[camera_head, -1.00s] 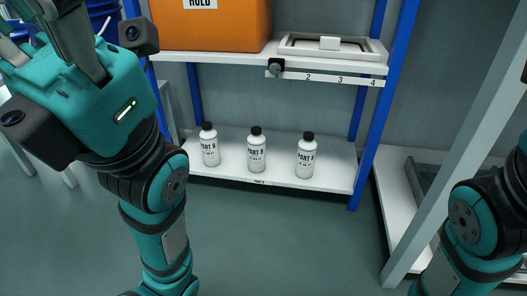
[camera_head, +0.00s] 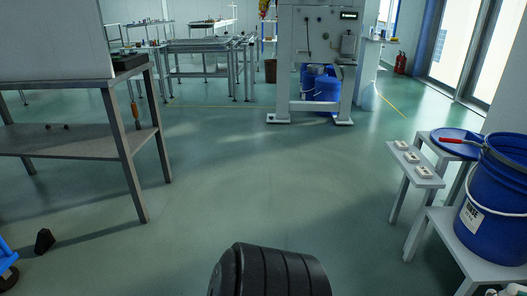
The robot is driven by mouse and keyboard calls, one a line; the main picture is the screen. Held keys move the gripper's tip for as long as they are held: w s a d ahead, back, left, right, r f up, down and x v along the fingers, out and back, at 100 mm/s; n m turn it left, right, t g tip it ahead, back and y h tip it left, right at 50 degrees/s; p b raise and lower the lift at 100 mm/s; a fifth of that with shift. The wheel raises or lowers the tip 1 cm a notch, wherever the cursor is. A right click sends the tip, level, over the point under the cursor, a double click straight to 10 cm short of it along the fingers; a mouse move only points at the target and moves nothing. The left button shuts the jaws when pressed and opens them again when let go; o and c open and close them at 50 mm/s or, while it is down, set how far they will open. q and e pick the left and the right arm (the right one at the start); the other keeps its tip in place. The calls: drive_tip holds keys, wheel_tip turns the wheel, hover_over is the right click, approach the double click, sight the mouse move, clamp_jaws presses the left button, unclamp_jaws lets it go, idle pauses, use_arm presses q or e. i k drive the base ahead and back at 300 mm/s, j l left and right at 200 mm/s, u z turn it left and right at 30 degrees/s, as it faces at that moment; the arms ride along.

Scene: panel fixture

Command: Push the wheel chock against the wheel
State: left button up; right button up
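A small black wedge, which looks like the wheel chock (camera_head: 44,241), sits on the green floor at the lower left. A dark wheel (camera_head: 8,282) under a blue frame (camera_head: 6,255) is cut off by the left edge, in front of and left of the chock. A gap of floor shows between chock and wheel. Neither of my grippers is in view. A black ribbed part, which looks like one of my arm links, shows at the bottom middle.
A grey table (camera_head: 85,140) stands at the left beyond the chock. At the right are a stepped white stand (camera_head: 400,200) and a blue drum (camera_head: 500,180). A white machine frame (camera_head: 285,60) stands at the back. The middle floor is clear.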

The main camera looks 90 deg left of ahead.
sight(45, 239)
drive_tip(key=u, duration=4.5)
